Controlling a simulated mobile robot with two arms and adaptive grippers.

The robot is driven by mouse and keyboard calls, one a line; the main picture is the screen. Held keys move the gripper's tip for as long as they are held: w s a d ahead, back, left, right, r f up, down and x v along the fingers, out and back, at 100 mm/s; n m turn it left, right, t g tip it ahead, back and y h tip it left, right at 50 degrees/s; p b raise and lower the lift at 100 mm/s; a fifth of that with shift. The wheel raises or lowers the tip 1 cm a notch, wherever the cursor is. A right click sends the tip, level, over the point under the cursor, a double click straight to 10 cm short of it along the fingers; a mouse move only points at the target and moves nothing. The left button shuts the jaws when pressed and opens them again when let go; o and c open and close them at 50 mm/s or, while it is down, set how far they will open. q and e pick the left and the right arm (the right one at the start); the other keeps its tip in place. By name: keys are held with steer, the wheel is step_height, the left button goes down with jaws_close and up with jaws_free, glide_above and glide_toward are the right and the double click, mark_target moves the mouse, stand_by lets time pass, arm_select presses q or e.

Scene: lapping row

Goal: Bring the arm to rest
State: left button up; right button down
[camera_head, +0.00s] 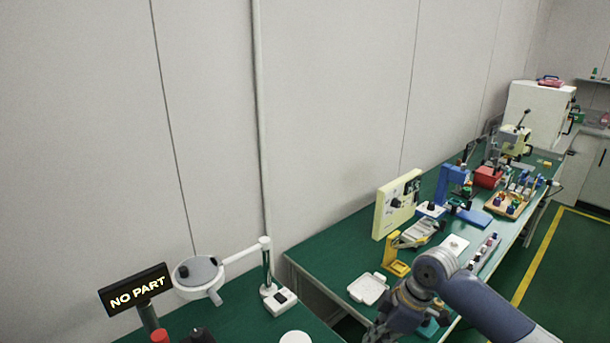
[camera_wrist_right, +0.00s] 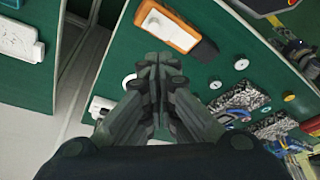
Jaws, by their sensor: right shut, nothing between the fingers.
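My right arm (camera_head: 470,295) comes in from the lower right in the head view, bent at its elbow joint, with the lower part pointing down over the green bench. Its gripper fingers are not clearly seen there. In the right wrist view my right gripper (camera_wrist_right: 158,62) is shut and empty, its dark fingers together above the green bench top (camera_wrist_right: 115,55). My left arm and gripper are not in view.
In the wrist view an orange and grey device (camera_wrist_right: 168,25) lies just beyond the fingers, with small discs (camera_wrist_right: 241,64) to the right. In the head view a NO PART sign (camera_head: 136,289) and a magnifier lamp (camera_head: 197,273) stand left. A gap separates the benches.

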steer(key=s+a+f+m+t, duration=0.1)
steer(key=s+a+f+m, duration=0.1)
steer(key=s+a+f, duration=0.35)
steer(key=s+a+f+m, duration=0.2)
steer(key=s+a, duration=0.1)
steer(key=s, duration=0.5)
steer(key=s+d+m+t+h, duration=0.1)
steer(key=s+d+m+h, duration=0.3)
steer(key=s+d+m, duration=0.8)
steer(key=s+a+f+n+g, duration=0.1)
steer(key=s+f+n, duration=0.1)
steer(key=f, duration=1.2)
steer(key=s+a+f+n, duration=0.1)
steer(key=s+f+n, duration=0.1)
steer(key=f, duration=1.2)
steer(key=s+d+f+g, duration=0.1)
steer(key=s+d+f, duration=0.2)
steer(key=s+f, duration=1.2)
steer(key=shift+s+d, duration=0.2)
steer(key=shift+s, duration=0.25)
